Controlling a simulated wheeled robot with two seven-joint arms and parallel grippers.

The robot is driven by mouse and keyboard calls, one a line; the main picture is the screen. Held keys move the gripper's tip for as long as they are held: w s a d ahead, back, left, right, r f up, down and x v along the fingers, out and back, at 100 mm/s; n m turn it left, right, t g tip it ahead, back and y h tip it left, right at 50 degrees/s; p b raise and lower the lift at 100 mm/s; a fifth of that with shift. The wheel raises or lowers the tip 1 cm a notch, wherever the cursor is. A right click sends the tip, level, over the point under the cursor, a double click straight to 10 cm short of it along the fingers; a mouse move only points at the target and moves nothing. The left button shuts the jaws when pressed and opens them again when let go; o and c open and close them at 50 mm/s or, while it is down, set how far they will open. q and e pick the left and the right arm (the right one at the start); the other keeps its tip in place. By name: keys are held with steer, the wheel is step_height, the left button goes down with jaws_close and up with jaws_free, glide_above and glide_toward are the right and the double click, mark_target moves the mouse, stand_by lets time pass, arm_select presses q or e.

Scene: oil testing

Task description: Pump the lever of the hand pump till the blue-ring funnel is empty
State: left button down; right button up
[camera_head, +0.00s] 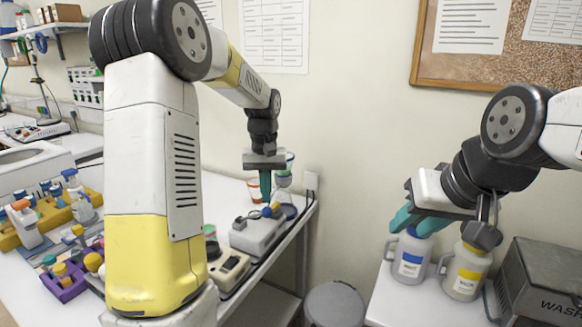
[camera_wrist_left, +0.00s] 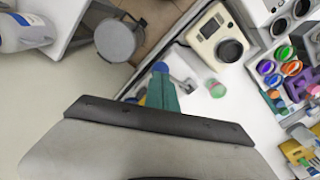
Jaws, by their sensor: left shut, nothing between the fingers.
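The hand pump (camera_head: 258,234) is a pale box on the back right of the white table in the head view. A yellow and blue part, which looks like its lever end (camera_head: 272,210), shows just under my left gripper (camera_head: 266,190). My left gripper points down with its teal fingers shut and empty; whether they touch the lever is unclear. In the left wrist view my shut fingers (camera_wrist_left: 162,92) cover much of the pump. A clear funnel (camera_head: 284,172) stands behind the gripper; its ring colour and liquid level are unclear.
A beige device (camera_head: 228,268) stands beside the pump. Spray bottles (camera_head: 80,198) and a purple rack (camera_head: 64,284) are at the left. A yellow-label jug (camera_head: 464,275) and a grey machine (camera_head: 540,285) stand at the right. A round grey bin (camera_head: 335,303) fills the gap between tables.

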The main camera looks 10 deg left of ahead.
mark_target(271, 211)
arm_select(q)
steer(key=shift+f, duration=0.15)
steer(key=shift+f, duration=0.85)
steer(key=shift+s+d+f, duration=0.15)
steer(key=shift+d+f, duration=0.2)
steer(key=shift+f, duration=0.35)
steer(key=shift+s+d+f, duration=0.1)
steer(key=shift+d+f, duration=0.15)
steer(key=shift+f, duration=0.5)
steer(key=shift+f, duration=0.1)
steer(key=shift+d+f, duration=0.2)
steer(key=shift+f, duration=0.45)
steer(key=shift+s+f, duration=0.1)
